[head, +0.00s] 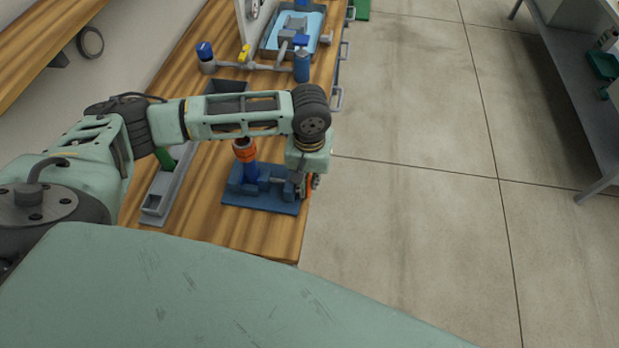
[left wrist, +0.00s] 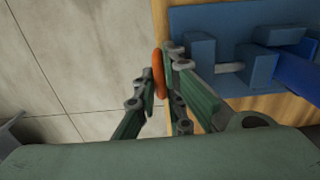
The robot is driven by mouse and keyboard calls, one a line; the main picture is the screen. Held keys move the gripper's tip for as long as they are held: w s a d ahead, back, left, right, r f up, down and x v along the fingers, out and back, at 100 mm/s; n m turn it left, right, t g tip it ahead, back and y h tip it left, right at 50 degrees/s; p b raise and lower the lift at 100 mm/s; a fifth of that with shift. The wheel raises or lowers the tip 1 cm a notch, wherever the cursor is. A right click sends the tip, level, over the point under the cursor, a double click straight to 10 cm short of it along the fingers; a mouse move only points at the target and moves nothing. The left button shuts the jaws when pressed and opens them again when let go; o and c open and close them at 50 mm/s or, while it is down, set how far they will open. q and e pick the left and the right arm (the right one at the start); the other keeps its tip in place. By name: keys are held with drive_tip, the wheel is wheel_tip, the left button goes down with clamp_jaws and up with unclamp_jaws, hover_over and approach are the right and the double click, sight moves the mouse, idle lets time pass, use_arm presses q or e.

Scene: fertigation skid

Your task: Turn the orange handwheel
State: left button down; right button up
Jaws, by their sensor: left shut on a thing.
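The orange handwheel (left wrist: 159,73) is seen nearly edge-on in the left wrist view, beside the blue valve block (left wrist: 235,55). My left gripper (left wrist: 156,85) is shut on the wheel's rim, with one finger on each side of it. In the head view a small part of the handwheel (head: 308,187) shows below my left gripper (head: 312,182), at the front edge of the wooden bench. My wrist hides most of the wheel there. The blue base (head: 262,201) lies flat on the bench. My right gripper is not in view.
An orange-topped blue pipe (head: 246,152) rises from the blue base. A grey tray (head: 160,200) lies to its left. Blue fittings (head: 302,66) and a blue tub stand farther along the wooden bench (head: 262,236). Open floor (head: 420,200) lies right of the bench.

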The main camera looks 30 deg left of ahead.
use_arm(q)
drive_tip(key=shift+r, duration=0.1)
drive_tip(key=shift+w+r+g+p, duration=0.15)
drive_tip(key=shift+g+p, duration=0.25)
drive_tip(key=shift+p, duration=0.4)
drive_tip(key=shift+w+g+h+p, duration=0.15)
drive_tip(key=shift+g+h+p, duration=0.15)
drive_tip(key=shift+g+p, duration=0.4)
drive_tip(key=shift+w+p, duration=0.1)
drive_tip(key=shift+p, duration=0.2)
drive_tip(key=shift+w+a+f+g, duration=0.1)
drive_tip(key=shift+f+g, duration=0.1)
drive_tip(key=shift+g, duration=0.4)
drive_tip(key=shift+w+f+g+h, duration=0.1)
drive_tip(key=shift+f+g+h, duration=0.1)
drive_tip(key=shift+g+h, duration=0.3)
drive_tip(key=shift+w+a+g+b, duration=0.1)
drive_tip(key=shift+w+g+b, duration=0.1)
drive_tip(key=shift+g+b, duration=1)
